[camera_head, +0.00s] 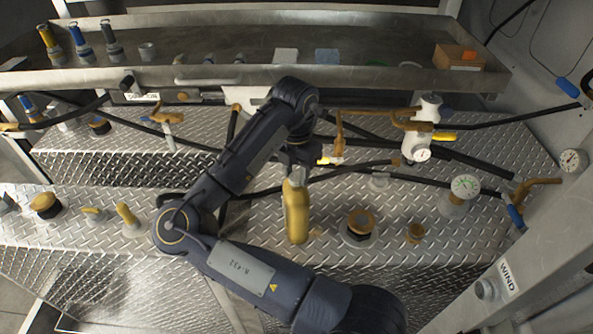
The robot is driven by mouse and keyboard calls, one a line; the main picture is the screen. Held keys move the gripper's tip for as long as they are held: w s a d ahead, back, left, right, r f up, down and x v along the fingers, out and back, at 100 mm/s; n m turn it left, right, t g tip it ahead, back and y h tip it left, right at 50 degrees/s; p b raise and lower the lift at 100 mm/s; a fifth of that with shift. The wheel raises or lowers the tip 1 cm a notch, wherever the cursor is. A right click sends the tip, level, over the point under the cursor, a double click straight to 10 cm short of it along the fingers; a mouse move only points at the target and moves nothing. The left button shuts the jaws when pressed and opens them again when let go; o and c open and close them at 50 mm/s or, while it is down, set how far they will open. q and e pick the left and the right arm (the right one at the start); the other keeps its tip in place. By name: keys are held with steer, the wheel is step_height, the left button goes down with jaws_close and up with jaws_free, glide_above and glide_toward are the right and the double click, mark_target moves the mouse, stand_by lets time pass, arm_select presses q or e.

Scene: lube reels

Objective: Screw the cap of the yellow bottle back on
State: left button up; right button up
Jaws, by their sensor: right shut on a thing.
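The yellow bottle (296,215) stands upright on the diamond-plate deck near the middle of the view. My right gripper (297,172) points down at the top of the bottle. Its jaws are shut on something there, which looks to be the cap. The fingers hide the cap and the bottle's neck, so I cannot tell how the cap sits on the bottle. My left gripper is not in view.
A brown-capped filler (360,222) and a gauge (465,187) stand right of the bottle. A white valve body (425,125) with hoses is behind. A metal tray (380,78) holds a cardboard box (459,57). Yellow-handled fittings (127,215) stand at left.

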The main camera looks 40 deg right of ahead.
steer(key=shift+a, duration=0.1)
steer(key=o, duration=1.3)
steer(key=shift+o, duration=0.2)
